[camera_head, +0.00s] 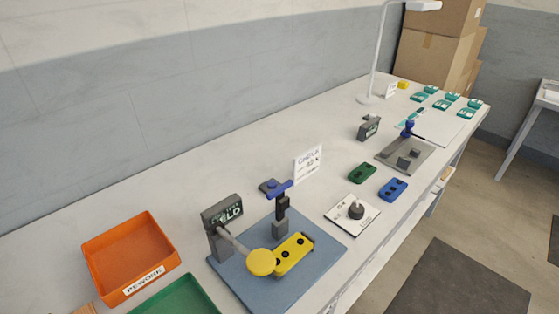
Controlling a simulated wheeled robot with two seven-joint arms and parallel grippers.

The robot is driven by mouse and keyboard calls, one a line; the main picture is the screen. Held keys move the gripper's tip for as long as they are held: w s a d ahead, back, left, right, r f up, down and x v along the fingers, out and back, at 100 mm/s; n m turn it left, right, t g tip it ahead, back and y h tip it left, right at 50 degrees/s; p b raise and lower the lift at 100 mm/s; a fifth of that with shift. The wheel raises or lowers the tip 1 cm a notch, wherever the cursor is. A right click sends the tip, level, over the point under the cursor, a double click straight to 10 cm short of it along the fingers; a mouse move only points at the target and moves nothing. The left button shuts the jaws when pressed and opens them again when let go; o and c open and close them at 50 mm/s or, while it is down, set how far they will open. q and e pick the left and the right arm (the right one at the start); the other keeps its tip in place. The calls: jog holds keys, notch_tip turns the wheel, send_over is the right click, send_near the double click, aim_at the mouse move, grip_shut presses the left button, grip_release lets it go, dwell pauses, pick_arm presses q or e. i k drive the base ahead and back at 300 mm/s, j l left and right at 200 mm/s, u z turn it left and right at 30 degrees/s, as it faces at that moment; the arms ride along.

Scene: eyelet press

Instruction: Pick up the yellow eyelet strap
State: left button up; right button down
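The yellow eyelet strap (294,250) is a flat yellow piece with a row of dark holes. It lies on the blue base plate (317,272) at the front of the table, in front of a press with a blue top (276,188) and dark column. A round yellow disc (262,262) on a grey rod stands beside its left end and overlaps it in the picture. Neither of my grippers is in view.
An orange bin (130,262) labelled REWORK and a green bin (183,297) stand at left. A dark display (222,212) stands behind the disc. Right are a white plate with a peg (355,209), green strap (362,173), blue strap (393,189) and second fixture (405,156).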

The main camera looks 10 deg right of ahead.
aim_at(288, 254)
jog(key=i+l+u, duration=0.15)
jog(key=l+u, duration=0.25)
jog(key=i+l+u, duration=0.15)
jog(key=u, duration=0.2)
jog(key=l, duration=0.1)
